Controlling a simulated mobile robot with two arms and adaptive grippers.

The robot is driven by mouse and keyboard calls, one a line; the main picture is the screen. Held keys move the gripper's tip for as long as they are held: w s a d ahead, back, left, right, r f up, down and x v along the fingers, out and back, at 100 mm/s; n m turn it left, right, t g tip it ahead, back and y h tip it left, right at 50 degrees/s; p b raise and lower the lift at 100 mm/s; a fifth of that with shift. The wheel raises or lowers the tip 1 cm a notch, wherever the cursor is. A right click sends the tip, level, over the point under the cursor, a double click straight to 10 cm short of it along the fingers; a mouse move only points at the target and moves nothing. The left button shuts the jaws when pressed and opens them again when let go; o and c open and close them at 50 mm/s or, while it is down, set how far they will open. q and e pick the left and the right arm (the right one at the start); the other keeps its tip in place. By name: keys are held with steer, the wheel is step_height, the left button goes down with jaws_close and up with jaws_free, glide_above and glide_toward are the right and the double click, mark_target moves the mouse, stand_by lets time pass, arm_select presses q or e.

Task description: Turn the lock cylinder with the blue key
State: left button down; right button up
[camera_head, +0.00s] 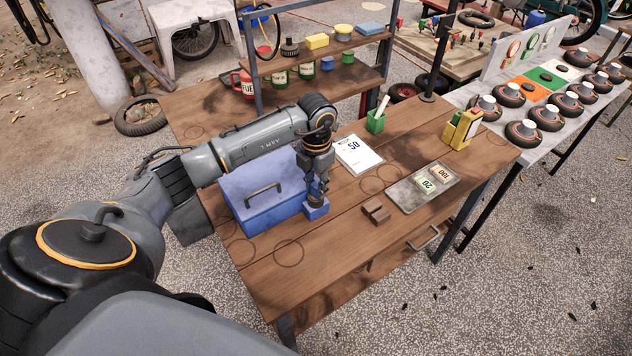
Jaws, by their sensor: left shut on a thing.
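My left gripper (316,195) points down at the front right corner of the blue box, over a small blue lock block (316,211). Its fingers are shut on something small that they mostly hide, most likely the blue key. A dark round part, apparently the lock cylinder, shows just under the fingertips. I cannot tell how far the key sits in it or how it is turned. The blue box (255,183) has a grey handle and stands closed on the wooden table, partly behind my left arm. My right gripper is out of view.
On the wooden table (345,255) are a brown block (376,211), a grey tray (402,194) with note bundles, a white price sheet (358,155), a green cup (375,122) and a yellow holder (459,129). A shelf rises behind. The table's front is clear.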

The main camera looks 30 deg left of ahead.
mark_target(316, 185)
arm_select(q)
steer(key=c, duration=1)
jaws_free()
steer(key=shift+o, duration=0.2)
steer(key=shift+r+p, duration=2.5)
steer(key=shift+r, duration=1.5)
